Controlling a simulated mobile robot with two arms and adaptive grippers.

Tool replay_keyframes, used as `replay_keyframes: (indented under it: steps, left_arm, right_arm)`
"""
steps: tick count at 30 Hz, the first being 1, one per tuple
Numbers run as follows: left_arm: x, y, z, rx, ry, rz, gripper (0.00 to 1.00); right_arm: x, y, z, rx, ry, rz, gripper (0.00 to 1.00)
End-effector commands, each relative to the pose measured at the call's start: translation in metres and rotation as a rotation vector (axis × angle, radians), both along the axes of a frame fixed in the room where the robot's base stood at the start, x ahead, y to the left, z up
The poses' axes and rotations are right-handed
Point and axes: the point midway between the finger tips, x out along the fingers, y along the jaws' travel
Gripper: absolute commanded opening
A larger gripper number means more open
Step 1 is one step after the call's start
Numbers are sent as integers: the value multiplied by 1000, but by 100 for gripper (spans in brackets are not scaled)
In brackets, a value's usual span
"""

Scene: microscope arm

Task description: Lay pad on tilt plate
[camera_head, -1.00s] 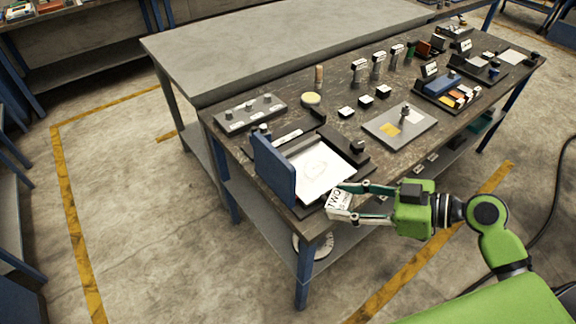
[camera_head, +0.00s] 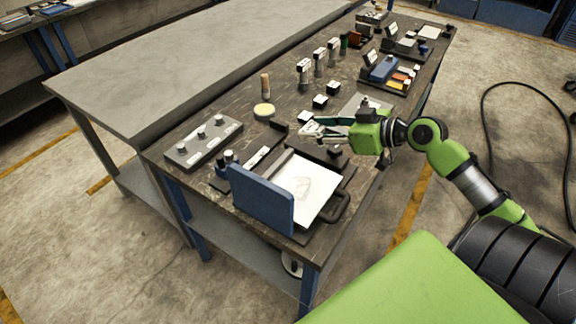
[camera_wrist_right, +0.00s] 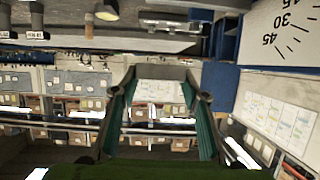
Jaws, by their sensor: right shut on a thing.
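My right gripper (camera_head: 314,130) is over the middle of the dark bench top, its fingers pointing left. It is shut on a small pale piece (camera_head: 308,127), which I take to be the pad; its face is too small to read. A grey plate (camera_head: 352,103) lies just behind the gripper, partly hidden by it; I cannot tell if it is the tilt plate. Nearer stands a dark fixture with a white sheet (camera_head: 306,185) and an upright blue board (camera_head: 262,198). In the wrist view the fingers (camera_wrist_right: 160,80) close around a grey edge. My left gripper is not in view.
A grey block with several knobs (camera_head: 203,143) lies at the left, near a round yellowish disc (camera_head: 264,110). Several small blocks and upright posts stand behind the gripper. A white dial with angle marks (camera_wrist_right: 285,30) shows in the wrist view. The grey table (camera_head: 200,65) behind is bare.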

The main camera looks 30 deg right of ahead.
Motion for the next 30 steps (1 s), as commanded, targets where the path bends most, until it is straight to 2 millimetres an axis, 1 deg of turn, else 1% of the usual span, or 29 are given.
replay_keyframes:
  steps: [1,3,6,9,11,16,19,21,24,27,30]
  left_arm:
    - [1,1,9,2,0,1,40]
    - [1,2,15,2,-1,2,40]
    - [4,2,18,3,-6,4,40]
    - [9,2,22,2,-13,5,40]
    - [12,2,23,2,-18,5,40]
    - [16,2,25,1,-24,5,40]
    - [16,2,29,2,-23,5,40]
    - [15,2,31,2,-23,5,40]
    - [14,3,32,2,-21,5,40]
    - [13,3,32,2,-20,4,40]
    - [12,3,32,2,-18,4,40]
  right_arm:
    - [2,13,2,3,-6,3,2]
    - [5,29,-5,4,-6,3,2]
    - [8,45,-27,6,-5,-1,2]
    - [11,57,-43,6,-6,-2,2]
    - [12,62,-50,5,-7,-1,2]
    - [13,70,-61,3,-6,-1,2]
    - [14,79,-71,4,-5,0,2]
    - [14,76,-83,5,-2,-4,2]
    - [14,76,-95,3,-3,-3,2]
    - [14,76,-99,0,-5,-1,2]
    - [14,76,-100,-1,-6,-1,2]
